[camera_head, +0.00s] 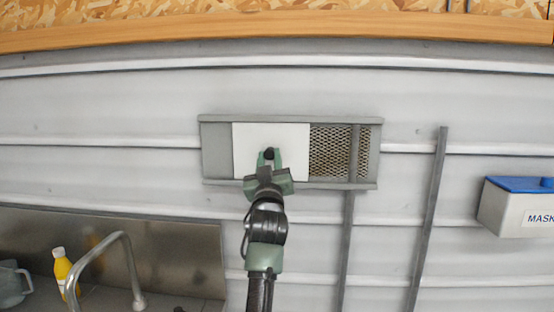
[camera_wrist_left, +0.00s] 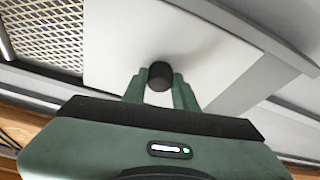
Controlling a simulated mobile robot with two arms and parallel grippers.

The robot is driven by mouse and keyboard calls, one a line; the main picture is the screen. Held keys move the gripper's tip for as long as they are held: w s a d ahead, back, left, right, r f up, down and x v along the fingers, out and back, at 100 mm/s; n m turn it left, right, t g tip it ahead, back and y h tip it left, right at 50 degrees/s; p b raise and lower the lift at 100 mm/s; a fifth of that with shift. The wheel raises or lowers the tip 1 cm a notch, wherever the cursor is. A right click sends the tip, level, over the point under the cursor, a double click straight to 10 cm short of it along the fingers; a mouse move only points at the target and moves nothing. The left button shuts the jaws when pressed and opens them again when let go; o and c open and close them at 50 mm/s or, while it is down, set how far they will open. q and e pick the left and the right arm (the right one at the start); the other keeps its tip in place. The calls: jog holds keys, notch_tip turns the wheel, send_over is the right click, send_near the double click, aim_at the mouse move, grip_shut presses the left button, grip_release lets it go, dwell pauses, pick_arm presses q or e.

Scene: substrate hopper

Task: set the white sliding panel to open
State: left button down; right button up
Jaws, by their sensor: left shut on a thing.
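The white sliding panel (camera_head: 247,137) sits in a grey rail frame (camera_head: 215,150) on the wall. It covers the middle of the frame, with bare grey plate to its left and mesh (camera_head: 331,146) uncovered to its right. It also shows in the left wrist view (camera_wrist_left: 112,45). A black round knob (camera_wrist_left: 160,76) stands on the panel. My left gripper (camera_head: 268,157) is shut on the knob, with one green finger on each side of it. My right gripper is not in view.
A white box with a blue lid (camera_head: 500,208), marked MASK, hangs at the right. Grey vertical bars (camera_head: 428,215) run below and right of the frame. At lower left are a metal tap (camera_head: 127,255), a yellow bottle (camera_head: 64,270) and a jug (camera_head: 12,281).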

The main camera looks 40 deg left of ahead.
pick_arm(q)
jog(key=shift+s+a+f, duration=0.1)
jog(key=shift+s+a, duration=0.25)
jog(key=shift+a, duration=0.2)
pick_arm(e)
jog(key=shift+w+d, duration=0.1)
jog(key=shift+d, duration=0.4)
pick_arm(q)
jog(key=c, duration=1.1)
grip_release()
jog(key=shift+d, duration=0.1)
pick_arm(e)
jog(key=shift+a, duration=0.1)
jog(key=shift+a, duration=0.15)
